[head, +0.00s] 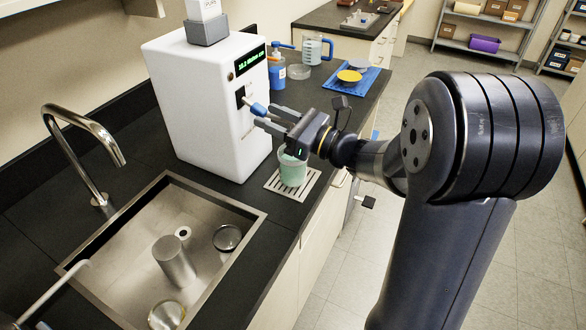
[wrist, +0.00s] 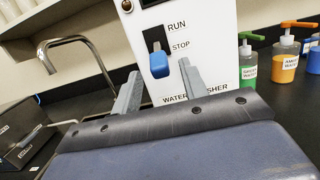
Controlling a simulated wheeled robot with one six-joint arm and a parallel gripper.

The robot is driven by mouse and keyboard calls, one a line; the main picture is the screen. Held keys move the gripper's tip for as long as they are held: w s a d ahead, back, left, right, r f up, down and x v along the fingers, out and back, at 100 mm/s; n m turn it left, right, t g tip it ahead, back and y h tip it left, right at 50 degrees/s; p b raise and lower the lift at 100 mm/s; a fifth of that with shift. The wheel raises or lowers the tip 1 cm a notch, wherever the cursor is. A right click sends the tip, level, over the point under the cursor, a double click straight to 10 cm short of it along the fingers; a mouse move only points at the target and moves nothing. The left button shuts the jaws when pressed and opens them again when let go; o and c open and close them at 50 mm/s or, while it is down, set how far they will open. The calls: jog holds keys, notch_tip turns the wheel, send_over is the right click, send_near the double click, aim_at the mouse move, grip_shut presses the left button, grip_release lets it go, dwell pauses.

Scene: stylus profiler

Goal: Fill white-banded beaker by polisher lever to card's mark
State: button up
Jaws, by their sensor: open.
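The white polisher (head: 205,100) stands on the dark counter with a lit green display. Its blue-tipped lever (head: 259,109) sticks out of a dark slot in the front. In the wrist view the lever (wrist: 158,64) hangs down beside the STOP label, below RUN. My gripper (head: 268,115) is open at the lever; in the wrist view its fingers (wrist: 159,74) lie either side of the blue tip. A beaker (head: 292,170) stands upright on the drip grate (head: 272,184) below my gripper, looking pale green; its upper part is partly covered. I cannot make out its band, level or the card.
A steel sink (head: 258,214) with a tap (head: 85,135) lies left of the grate, holding a metal cylinder (head: 174,262) and round dishes.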

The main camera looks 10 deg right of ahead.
jog(key=shift+v, duration=2.65)
jog(key=b+v, duration=0.1)
jog(key=v, duration=1)
jog(key=shift+b, duration=0.4)
jog(key=shift+w+a, duration=0.1)
jog(key=shift+a, duration=0.15)
jog(key=p+x, duration=0.1)
jog(key=x, duration=1.2)
jog(key=shift+d, duration=0.1)
